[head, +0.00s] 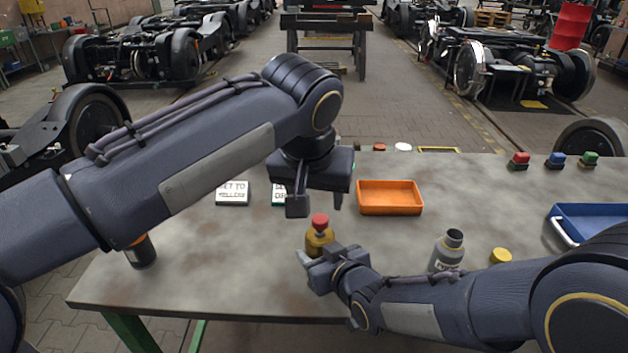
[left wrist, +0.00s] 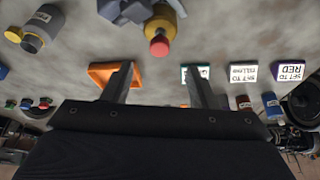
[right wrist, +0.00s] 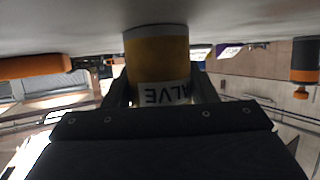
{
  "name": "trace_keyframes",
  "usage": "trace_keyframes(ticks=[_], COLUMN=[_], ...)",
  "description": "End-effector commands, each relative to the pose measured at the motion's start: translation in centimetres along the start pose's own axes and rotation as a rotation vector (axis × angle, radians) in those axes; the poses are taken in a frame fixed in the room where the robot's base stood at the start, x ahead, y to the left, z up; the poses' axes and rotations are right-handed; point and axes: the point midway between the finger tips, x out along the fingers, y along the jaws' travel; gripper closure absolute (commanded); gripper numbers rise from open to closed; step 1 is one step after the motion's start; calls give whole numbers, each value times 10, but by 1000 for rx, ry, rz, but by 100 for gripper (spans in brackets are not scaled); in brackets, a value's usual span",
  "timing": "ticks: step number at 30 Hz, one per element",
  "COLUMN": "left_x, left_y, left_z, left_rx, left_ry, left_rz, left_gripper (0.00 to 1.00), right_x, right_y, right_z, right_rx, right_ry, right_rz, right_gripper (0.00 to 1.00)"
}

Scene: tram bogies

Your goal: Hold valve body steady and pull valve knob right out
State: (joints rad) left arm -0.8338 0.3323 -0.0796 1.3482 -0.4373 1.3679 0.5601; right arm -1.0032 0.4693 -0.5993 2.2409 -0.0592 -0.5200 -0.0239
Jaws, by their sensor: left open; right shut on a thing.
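The valve body (head: 319,243) is a yellow-brown cylinder standing upright on the table near the front edge. A red valve knob (head: 320,222) sits on its top. My right gripper (head: 322,259) is shut on the valve body; the right wrist view shows the body (right wrist: 158,60) between its fingers, with a partly hidden label. My left gripper (head: 318,205) is open, pointing down just above the knob, with nothing between its fingers. In the left wrist view the knob (left wrist: 159,46) lies beyond the fingertips, centred between them and apart from both.
An orange tray (head: 390,208) stands behind and right of the valve. A grey bottle (head: 447,252), a yellow cap (head: 501,256) and a blue tray (head: 590,216) are to the right. Lettered cards (head: 232,194) lie behind left. Red, blue and green knobs (head: 555,161) stand at the back right.

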Motion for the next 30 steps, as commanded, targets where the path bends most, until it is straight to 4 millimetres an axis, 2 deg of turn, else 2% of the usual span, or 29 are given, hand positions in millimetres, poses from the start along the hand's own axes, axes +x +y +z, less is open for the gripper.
trace_keyframes(ticks=[1, 6, 12, 24, 25, 30], left_x=[12, 43, 66, 74, 74, 74], left_y=[0, 0, 0, 0, 0, 0], left_z=[1, 1, 0, 0, 0, 0], left_rx=[-1, -2, -3, -3, -3, -3], left_ry=[-4, -4, -3, -1, -1, -1], left_rz=[-2, -1, 0, 1, 1, 1], left_gripper=[47, 47, 47, 47, 48, 71], right_x=[0, 0, 0, 0, 0, 0], right_y=[0, 0, 0, 0, 0, 0], right_z=[0, 0, 0, 0, 0, 0], right_rx=[0, 0, 0, 0, 0, 0], right_ry=[1, 1, 1, 1, 1, 1], right_rz=[0, 0, 0, 0, 0, 0], right_gripper=[74, 74, 74, 74, 74, 74])
